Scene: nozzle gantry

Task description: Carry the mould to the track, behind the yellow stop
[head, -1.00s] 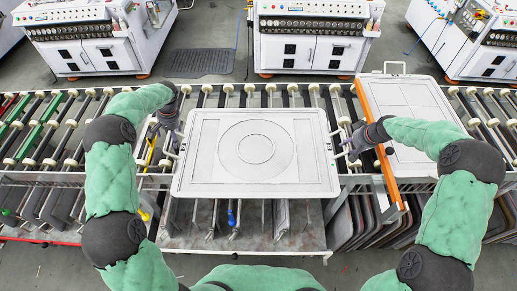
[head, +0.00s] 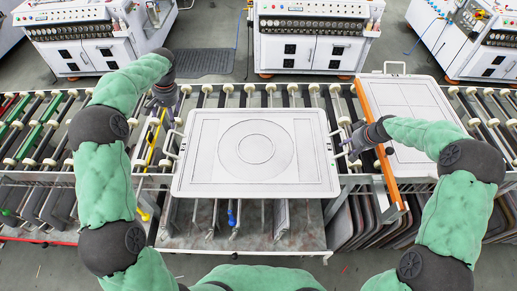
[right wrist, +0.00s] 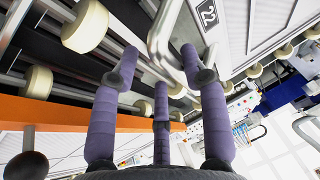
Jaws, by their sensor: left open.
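The mould is a white panel with a ring pattern (head: 255,180). It lies flat over the front edge of the roller track (head: 290,98), with a loop handle at each side. My left gripper (head: 165,110) is open, above and behind the left handle (head: 170,145), apart from it. My right gripper (head: 346,146) is at the right handle; in the right wrist view the metal handle (right wrist: 165,40) passes between its purple fingers, but a firm grip cannot be told. A yellow bar (head: 152,138), likely the stop, crosses the track left of the mould.
An orange bar (head: 378,140) stands right of the mould, with another white panel (head: 410,110) beyond it. Green bars (head: 40,125) cross the rollers at far left. White machines (head: 315,35) stand behind the track. Rollers behind the mould are bare.

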